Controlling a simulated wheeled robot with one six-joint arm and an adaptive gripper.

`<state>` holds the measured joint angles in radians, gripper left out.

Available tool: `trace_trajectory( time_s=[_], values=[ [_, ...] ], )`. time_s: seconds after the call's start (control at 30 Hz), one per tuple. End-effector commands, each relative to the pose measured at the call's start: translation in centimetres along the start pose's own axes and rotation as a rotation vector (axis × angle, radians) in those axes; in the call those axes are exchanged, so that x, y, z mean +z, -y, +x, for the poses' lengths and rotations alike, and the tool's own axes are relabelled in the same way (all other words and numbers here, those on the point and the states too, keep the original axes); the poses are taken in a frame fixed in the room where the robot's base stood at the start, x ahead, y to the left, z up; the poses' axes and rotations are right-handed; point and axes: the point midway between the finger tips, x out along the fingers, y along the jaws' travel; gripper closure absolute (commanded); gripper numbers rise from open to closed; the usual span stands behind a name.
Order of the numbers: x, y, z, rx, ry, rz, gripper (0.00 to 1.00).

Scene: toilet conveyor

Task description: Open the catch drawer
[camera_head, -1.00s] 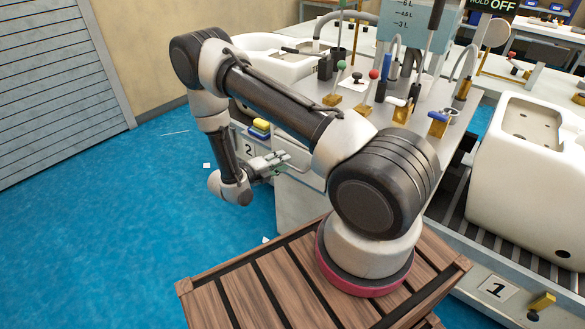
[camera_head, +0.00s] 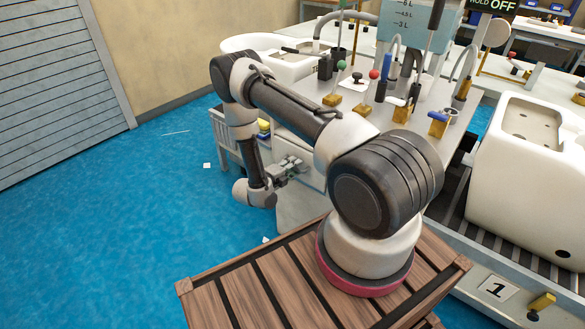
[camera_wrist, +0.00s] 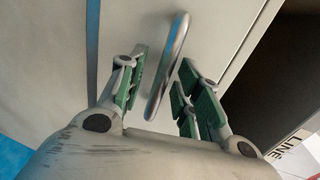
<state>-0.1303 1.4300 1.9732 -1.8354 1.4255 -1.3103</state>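The light grey front (camera_wrist: 215,35) of what looks like the catch drawer fills much of the wrist view. A metal bar handle (camera_wrist: 168,65) stands out from it, slanted in the picture. My gripper (camera_wrist: 163,92) is open, with green-padded fingers on both sides of the handle. I see gaps between the pads and the bar, so it does not look gripped. In the camera_head view my gripper (camera_head: 287,168) is at the front of the grey bench (camera_head: 300,205); the arm and gripper hide most of the drawer front and its handle there.
A dark open space (camera_wrist: 290,65) lies right of the front in the wrist view, with a white lettered sheet (camera_wrist: 300,155) below. White toilet bodies (camera_head: 530,160) stand on the conveyor at right. Levers and fittings (camera_head: 375,85) crowd the bench top. Blue floor (camera_head: 130,230) at left is mostly clear.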

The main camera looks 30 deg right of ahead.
Motion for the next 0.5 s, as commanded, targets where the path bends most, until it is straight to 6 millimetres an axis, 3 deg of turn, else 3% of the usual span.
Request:
trace_trajectory(
  time_s=[0.07, 0.23, 0.5],
  values=[
    [0.0, 0.0, -0.01, 0.0, 0.0, 0.0, 0.68],
    [0.01, 0.0, -0.03, 0.0, 0.0, 0.0, 0.99],
    [0.01, -0.02, -0.09, 0.001, 0.0, 0.0, 1.0]
  ],
)
